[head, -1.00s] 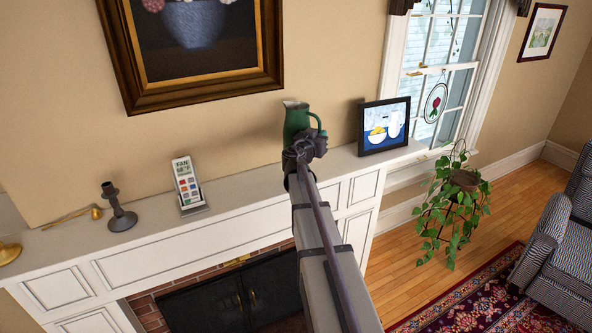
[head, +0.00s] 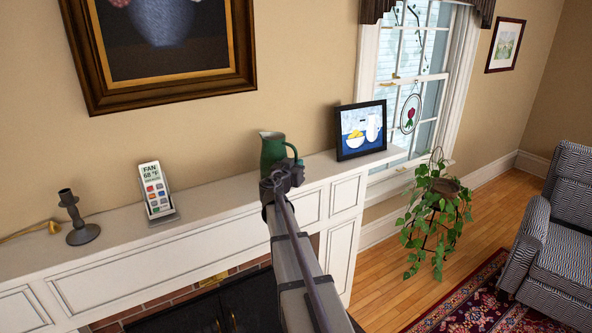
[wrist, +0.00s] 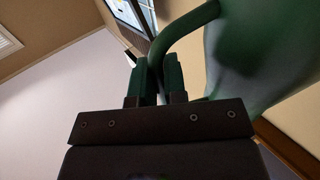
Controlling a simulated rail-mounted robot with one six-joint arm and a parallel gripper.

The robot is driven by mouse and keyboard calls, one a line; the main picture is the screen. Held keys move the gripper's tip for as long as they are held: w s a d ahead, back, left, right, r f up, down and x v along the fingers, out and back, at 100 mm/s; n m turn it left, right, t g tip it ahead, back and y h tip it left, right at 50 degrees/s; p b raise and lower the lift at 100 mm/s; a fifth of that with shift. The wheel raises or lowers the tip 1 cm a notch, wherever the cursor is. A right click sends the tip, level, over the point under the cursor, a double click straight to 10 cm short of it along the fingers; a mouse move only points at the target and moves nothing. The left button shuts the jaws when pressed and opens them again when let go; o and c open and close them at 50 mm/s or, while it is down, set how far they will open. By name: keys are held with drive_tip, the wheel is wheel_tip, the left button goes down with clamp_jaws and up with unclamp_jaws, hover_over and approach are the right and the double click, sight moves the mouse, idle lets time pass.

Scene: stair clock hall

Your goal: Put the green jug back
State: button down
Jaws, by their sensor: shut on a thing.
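The green jug (head: 272,149) is upright at the mantel shelf (head: 225,204), between a remote in a stand and a framed still-life picture. My gripper (head: 285,172) is at its near right side and hides its lower part, so I cannot tell whether its base touches the shelf. In the wrist view the jug's body (wrist: 255,50) fills the upper right. My gripper's two fingers (wrist: 159,80) are shut on the jug's handle (wrist: 183,30), which passes between them.
The framed picture (head: 361,130) stands on the shelf right of the jug. The remote (head: 157,190) and a dark candlestick (head: 78,218) stand to the left. Shelf between the remote and the jug is clear.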

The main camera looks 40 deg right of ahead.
drive_tip(key=shift+f, duration=0.2)
drive_tip(key=c, duration=1.2)
unclamp_jaws()
drive_tip(key=shift+r, duration=0.1)
drive_tip(key=shift+o, duration=0.2)
drive_tip(key=shift+a+r, duration=0.1)
drive_tip(key=shift+r, duration=0.1)
drive_tip(key=v, duration=1.2)
drive_tip(key=shift+f, duration=0.15)
